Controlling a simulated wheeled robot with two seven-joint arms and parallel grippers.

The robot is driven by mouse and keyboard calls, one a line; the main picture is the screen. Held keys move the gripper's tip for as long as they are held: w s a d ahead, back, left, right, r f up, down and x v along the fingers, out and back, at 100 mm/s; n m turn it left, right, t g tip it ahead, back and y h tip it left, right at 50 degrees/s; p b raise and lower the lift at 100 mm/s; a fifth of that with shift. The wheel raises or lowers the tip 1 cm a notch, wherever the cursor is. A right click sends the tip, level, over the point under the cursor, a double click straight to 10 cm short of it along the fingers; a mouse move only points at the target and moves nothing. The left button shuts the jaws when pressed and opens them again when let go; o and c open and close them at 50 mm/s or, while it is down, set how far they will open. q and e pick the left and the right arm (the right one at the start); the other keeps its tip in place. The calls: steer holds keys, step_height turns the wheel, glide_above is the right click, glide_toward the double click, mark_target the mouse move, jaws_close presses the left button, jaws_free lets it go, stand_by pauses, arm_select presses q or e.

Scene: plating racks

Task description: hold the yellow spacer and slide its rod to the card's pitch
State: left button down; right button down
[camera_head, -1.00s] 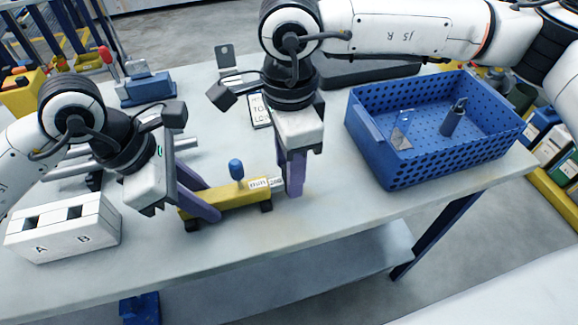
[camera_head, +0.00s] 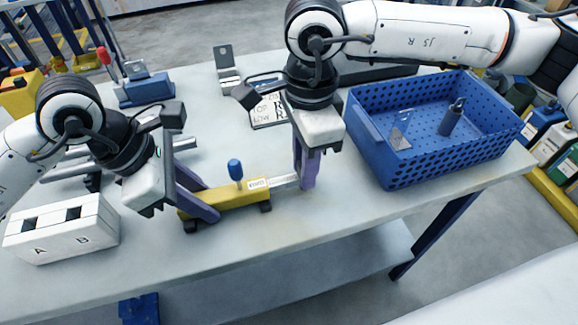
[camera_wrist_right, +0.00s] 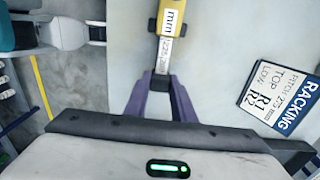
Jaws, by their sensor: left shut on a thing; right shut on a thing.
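The yellow spacer (camera_head: 232,195) lies on the table with a blue knob (camera_head: 235,169) upright on it. It also shows at the top of the right wrist view (camera_wrist_right: 178,33). My left gripper (camera_head: 203,210) is shut on its left part. The metal rod (camera_head: 284,182) sticks out of its right end, and it shows marks in the right wrist view (camera_wrist_right: 163,54). My right gripper (camera_head: 308,184) is shut on the rod's outer end. The card (camera_wrist_right: 279,97) reads "RACKING", "PITCH", "TOP" and "LOW"; its pitch figure is hard to read. In the head view the card (camera_head: 266,112) is partly hidden.
A blue perforated crate (camera_head: 375,150) with a dark bottle (camera_head: 452,117) stands at the right. A white block marked A and B (camera_head: 62,238) is at the front left. A blue clamp-like device (camera_head: 143,88) stands behind. The table front is clear.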

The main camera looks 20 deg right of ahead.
steer(key=d, duration=0.4)
steer(key=shift+d, duration=0.4)
steer(key=c, duration=1.5)
jaws_free()
steer(key=shift+a, duration=0.1)
step_height(320, 180, up, 12)
